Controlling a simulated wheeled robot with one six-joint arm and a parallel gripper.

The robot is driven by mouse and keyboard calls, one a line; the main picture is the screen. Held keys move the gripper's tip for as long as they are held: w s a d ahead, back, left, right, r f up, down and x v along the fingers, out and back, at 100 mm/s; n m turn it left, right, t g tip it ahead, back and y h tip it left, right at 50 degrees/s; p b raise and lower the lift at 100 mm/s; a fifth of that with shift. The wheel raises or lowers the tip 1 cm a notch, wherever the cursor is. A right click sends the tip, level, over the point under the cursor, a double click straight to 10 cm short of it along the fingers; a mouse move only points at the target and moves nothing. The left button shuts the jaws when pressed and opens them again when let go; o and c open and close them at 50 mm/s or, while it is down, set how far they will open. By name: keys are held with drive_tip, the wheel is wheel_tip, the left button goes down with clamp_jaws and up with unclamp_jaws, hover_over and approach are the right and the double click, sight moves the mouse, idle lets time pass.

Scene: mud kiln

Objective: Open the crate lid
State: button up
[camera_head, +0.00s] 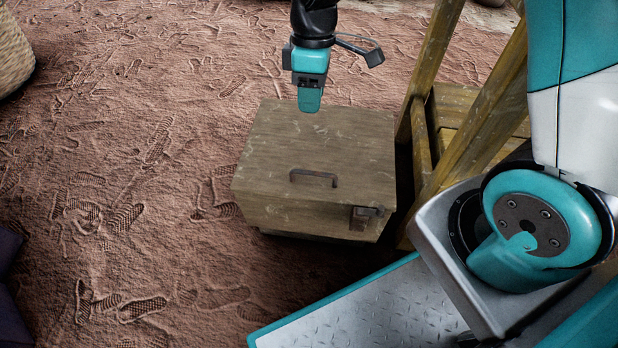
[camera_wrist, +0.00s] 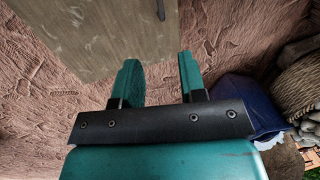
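A wooden crate (camera_head: 300,218) stands on the ground in the middle of the head view, with its lid (camera_head: 330,145) shut. A dark bar handle (camera_head: 314,173) is on the lid near its front edge, and a metal latch (camera_head: 364,214) is at the front right corner. My gripper (camera_head: 309,104) points down above the lid's back part, apart from the handle. In the wrist view my gripper (camera_wrist: 159,62) has two teal fingers spread with an empty gap between them. The lid (camera_wrist: 95,35) fills the upper left there, and part of the handle (camera_wrist: 161,9) shows at the top edge.
A wooden frame (camera_head: 480,110) stands close to the crate's right side. A woven basket (camera_head: 12,55) is at the far left. The wrist view shows a blue item (camera_wrist: 245,100) and a woven basket (camera_wrist: 300,85) at the right. The ground left of the crate is clear.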

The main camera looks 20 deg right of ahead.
drive_tip(key=b, duration=0.9)
hover_over(309, 166)
drive_tip(key=s+a, duration=0.2)
drive_tip(key=s, duration=0.2)
wheel_tip(309, 166, down, 17)
drive_tip(key=shift+f, duration=0.1)
drive_tip(key=shift+c, duration=0.2)
clamp_jaws()
